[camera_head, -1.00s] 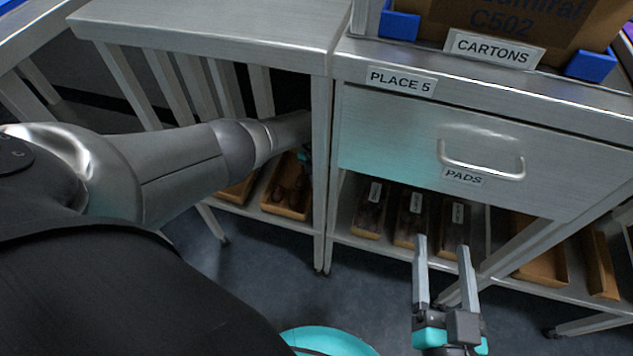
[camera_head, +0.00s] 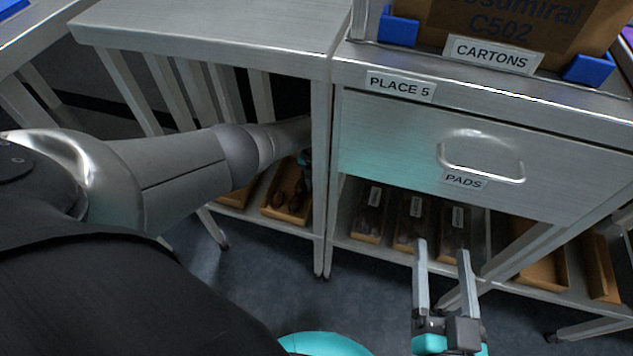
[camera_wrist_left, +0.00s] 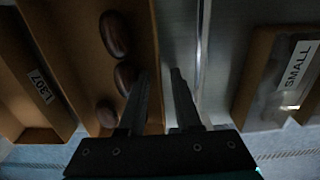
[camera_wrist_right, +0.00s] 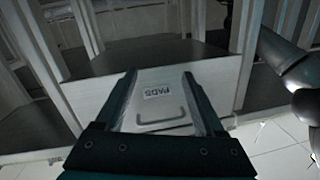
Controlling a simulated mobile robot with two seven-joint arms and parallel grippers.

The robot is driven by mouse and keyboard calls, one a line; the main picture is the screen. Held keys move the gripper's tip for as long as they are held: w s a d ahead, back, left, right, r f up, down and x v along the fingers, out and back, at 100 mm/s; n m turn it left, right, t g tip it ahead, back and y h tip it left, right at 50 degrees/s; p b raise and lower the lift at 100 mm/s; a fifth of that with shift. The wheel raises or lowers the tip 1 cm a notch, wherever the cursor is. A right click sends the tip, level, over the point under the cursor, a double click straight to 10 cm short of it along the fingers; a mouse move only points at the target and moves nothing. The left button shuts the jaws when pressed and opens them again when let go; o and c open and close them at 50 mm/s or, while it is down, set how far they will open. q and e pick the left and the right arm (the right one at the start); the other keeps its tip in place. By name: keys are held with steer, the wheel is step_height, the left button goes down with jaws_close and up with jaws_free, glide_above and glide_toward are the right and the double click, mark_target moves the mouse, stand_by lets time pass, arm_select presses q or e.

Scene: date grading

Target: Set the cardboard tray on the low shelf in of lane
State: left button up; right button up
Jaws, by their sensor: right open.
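A cardboard tray (camera_head: 266,211) with several brown dates stands on the low shelf under the left table. It shows close up in the left wrist view (camera_wrist_left: 75,40). My left gripper (camera_head: 305,160) is mostly hidden under the tabletop. In the left wrist view (camera_wrist_left: 160,75) one finger is over the tray and the other lies beyond its right wall. Whether they touch that wall is unclear. My right gripper (camera_head: 442,248) is open and empty in front of the right table's low shelf. It faces the PADS drawer in the right wrist view (camera_wrist_right: 160,75).
Labelled boxes (camera_head: 412,226) stand on the right table's low shelf; one label reads SMALL (camera_wrist_left: 298,62). Another tray (camera_wrist_left: 25,80) is left of the date tray. Table legs (camera_head: 323,180) stand close to my left arm. The PADS drawer (camera_head: 400,140) is shut.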

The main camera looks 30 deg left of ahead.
arm_select(q)
steer(key=shift+r, duration=0.1)
steer(key=shift+r, duration=0.35)
steer(key=shift+r+p, duration=0.6)
steer(key=shift+p, duration=0.1)
steer(key=shift+r+p, duration=0.45)
steer(key=shift+r, duration=0.15)
steer(key=shift+r+p, duration=0.3)
steer(key=shift+r, duration=0.1)
steer(key=shift+r+p, duration=0.45)
steer(key=shift+r, duration=0.15)
steer(key=shift+r+p, duration=0.3)
steer(key=shift+r, duration=0.15)
steer(key=shift+r+p, duration=0.55)
steer(key=shift+r, duration=0.25)
arm_select(e)
steer(key=s+d+f+g+h, duration=0.2)
steer(key=d+f+g+h, duration=0.1)
steer(key=d+g, duration=0.6)
steer(key=shift+s+n+g+h, duration=0.3)
steer(key=shift+h, duration=0.6)
